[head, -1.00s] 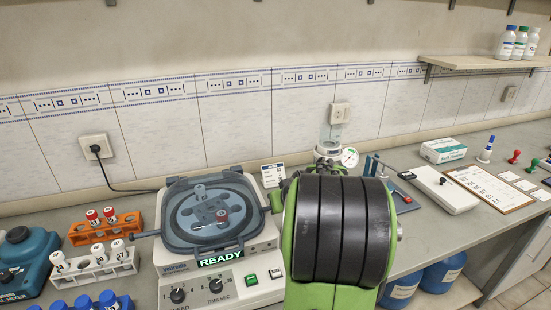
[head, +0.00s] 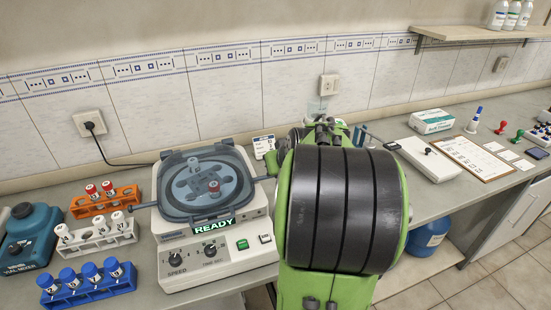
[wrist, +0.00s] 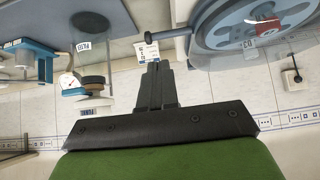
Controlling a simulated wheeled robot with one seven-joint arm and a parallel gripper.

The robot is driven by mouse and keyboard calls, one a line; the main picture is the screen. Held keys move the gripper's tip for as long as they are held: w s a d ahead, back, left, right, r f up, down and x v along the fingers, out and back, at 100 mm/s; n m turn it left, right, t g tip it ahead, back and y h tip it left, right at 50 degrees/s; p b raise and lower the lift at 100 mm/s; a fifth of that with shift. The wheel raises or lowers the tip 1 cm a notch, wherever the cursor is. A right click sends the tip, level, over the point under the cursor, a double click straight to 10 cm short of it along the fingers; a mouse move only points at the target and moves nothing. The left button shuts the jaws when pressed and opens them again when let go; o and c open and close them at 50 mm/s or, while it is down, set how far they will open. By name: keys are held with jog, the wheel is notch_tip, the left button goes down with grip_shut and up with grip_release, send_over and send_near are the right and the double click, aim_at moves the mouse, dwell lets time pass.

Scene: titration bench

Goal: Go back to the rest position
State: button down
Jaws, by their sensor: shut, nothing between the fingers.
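My gripper (wrist: 155,85) is shut and empty in the wrist view, its two dark fingers together. It is clear of the things around it. In the head view my green and black arm hides most of it. The centrifuge (head: 178,252) stands left of my arm in the head view, its display reading READY. Its clear lid looks closed over the rotor, where a red-capped tube (head: 214,186) shows. The centrifuge bowl (wrist: 240,25) also shows at the upper right of the wrist view, apart from the fingers.
An orange rack (head: 105,203), a white rack (head: 97,241) and a blue rack (head: 90,287) hold tubes at the left, beside a teal vial mixer (head: 30,240). A wall shelf (head: 470,33) hangs above.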

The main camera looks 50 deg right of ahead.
jog(key=s+a+r, duration=0.1)
jog(key=s, duration=0.1)
jog(key=s+a+r, duration=0.1)
jog(key=s+r, duration=0.1)
jog(key=shift+a, duration=0.4)
jog(key=a+r+n+y+p, duration=0.2)
jog(key=a+n, duration=0.1)
jog(key=a, duration=1.1)
jog(key=s+a+f+n+g+y+p, duration=0.1)
jog(key=s+a+n+g+y, duration=0.1)
jog(key=s+a, duration=0.7)
jog(key=a, duration=0.3)
jog(key=shift+s+a+n+p, duration=0.15)
jog(key=shift+a+n+p, duration=0.1)
jog(key=shift+n+p, duration=0.15)
jog(key=shift+d, duration=0.1)
